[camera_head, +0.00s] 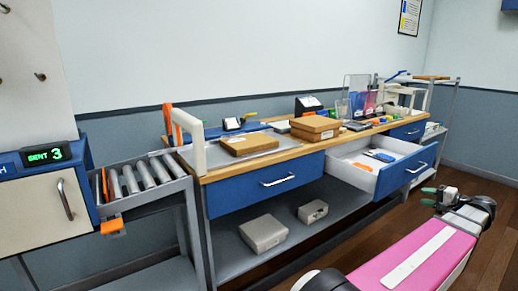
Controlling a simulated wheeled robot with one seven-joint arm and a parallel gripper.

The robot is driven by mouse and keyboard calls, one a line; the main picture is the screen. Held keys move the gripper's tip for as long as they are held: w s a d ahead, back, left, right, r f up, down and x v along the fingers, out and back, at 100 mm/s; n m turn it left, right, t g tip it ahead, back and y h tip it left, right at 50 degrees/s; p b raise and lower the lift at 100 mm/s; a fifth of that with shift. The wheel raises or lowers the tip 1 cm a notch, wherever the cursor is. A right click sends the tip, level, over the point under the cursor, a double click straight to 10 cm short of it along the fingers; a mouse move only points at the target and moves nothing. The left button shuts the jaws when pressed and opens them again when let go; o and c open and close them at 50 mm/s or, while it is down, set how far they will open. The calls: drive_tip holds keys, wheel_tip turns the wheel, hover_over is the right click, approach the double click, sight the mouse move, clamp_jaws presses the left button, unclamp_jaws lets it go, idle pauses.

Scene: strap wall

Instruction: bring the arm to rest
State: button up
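My arm (418,262) reaches in from the lower right, with a pink link that has a white stripe. My gripper (433,196) is at the far end of it, small, grey and dark with greenish finger parts. It is over the wooden floor, to the right of the open drawer and apart from the bench. Whether its fingers are open or shut is too small to tell. I see nothing clearly held in it.
A long bench (222,172) has an open blue-fronted drawer (408,176) projecting towards my arm. Cardboard boxes (315,124) lie on top, grey cases (263,233) on the lower shelf. A roller conveyor (147,174) and cabinet (42,205) stand at left. Floor (490,245) at right is clear.

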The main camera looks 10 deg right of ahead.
drive_tip(key=w+a+f+n+g, duration=0.25)
drive_tip(key=w+a+f, duration=0.25)
drive_tip(key=a, duration=0.5)
drive_tip(key=w+a+f+n+g+y, duration=0.1)
drive_tip(key=w+a+f+g, duration=0.2)
drive_tip(key=w+a+f, duration=0.45)
drive_tip(key=w+a+f+n+g, duration=0.1)
drive_tip(key=w+a+f+g, duration=0.2)
drive_tip(key=a, duration=0.8)
drive_tip(key=a+f+n+g+h, duration=0.2)
drive_tip(key=a+f+n, duration=0.1)
drive_tip(key=a, duration=0.7)
drive_tip(key=s+a+f+n+g+h, duration=0.1)
drive_tip(key=a+f+n+g+h, duration=0.1)
drive_tip(key=a, duration=0.9)
drive_tip(key=s+a+f+n+g+h, duration=0.1)
drive_tip(key=a+f+n, duration=0.3)
drive_tip(key=a, duration=0.6)
drive_tip(key=shift+a+f+g+h, duration=0.2)
drive_tip(key=shift+g+h, duration=0.25)
drive_tip(key=shift+h, duration=0.45)
